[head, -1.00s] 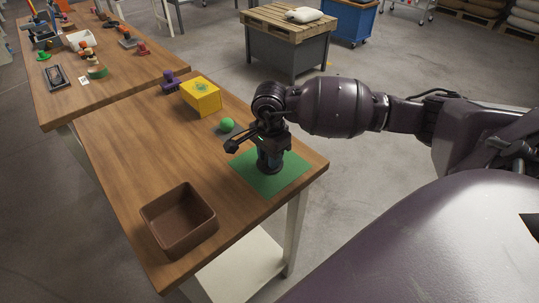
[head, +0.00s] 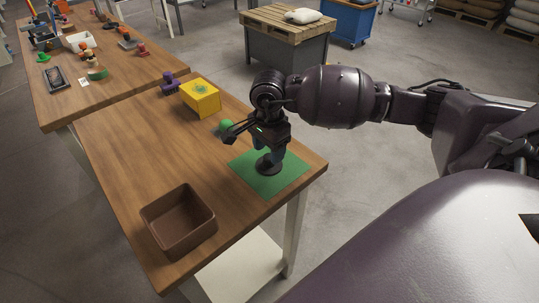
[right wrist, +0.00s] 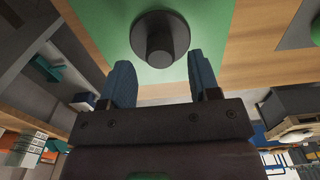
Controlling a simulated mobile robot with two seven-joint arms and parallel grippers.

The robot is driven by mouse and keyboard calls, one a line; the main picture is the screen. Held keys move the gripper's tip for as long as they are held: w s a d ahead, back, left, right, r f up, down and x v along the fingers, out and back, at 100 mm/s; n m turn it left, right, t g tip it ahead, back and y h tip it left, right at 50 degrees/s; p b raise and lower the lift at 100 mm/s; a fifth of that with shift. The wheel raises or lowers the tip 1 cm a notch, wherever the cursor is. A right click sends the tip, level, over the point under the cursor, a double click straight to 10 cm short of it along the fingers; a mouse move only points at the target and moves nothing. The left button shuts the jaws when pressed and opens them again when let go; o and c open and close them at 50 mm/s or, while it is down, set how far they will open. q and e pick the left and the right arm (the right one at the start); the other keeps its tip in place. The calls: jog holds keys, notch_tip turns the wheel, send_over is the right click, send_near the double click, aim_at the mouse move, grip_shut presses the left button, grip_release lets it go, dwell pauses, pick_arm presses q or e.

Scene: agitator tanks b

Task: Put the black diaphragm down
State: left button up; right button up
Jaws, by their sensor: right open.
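The black diaphragm (head: 268,165) is a dark round disc with a stub on top. It rests on the green mat (head: 264,186) near the right edge of the table. In the right wrist view the diaphragm (right wrist: 160,38) lies just beyond the fingertips, on the green mat (right wrist: 218,20). My right gripper (head: 267,148) is above the diaphragm; in the right wrist view its two blue-grey fingers (right wrist: 160,72) are apart with nothing between them. My left gripper is in no view.
An open brown box (head: 180,222) stands at the table's near left. A green ball (head: 226,126), a yellow block (head: 201,97) and a purple piece (head: 170,82) are farther back. The table's middle is clear. A second table (head: 120,70) holds several items.

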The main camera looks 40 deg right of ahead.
aim_at(269, 156)
notch_tip(269, 156, up, 9)
dwell(0.3)
dwell(0.5)
